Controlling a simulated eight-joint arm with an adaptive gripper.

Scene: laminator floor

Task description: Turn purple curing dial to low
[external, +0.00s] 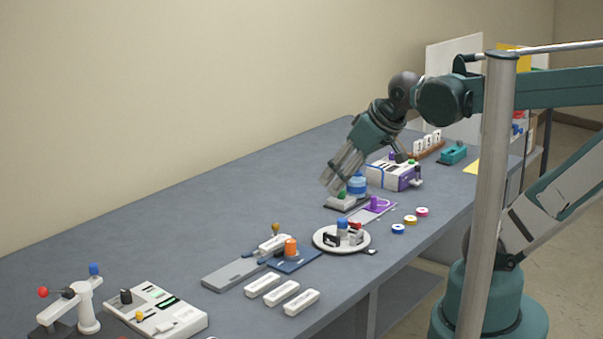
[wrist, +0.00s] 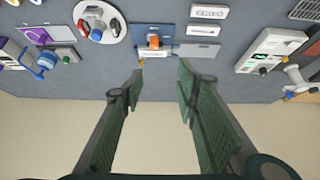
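A purple knob (external: 376,203) stands on a purple plate (external: 362,215) near the middle of the bench in the external view. I take it for the curing dial; its marks are too small to read. The purple plate also shows at the upper left of the wrist view (wrist: 60,32), where the knob's setting cannot be told. My gripper (external: 332,186) is apart from the knob, up and to its left in the external view. In the wrist view my gripper (wrist: 160,72) has its fingers spread with nothing between them.
A white and purple box (external: 395,174) is behind the knob. A round white tray (external: 340,245) and coloured rings (external: 410,219) lie nearby.

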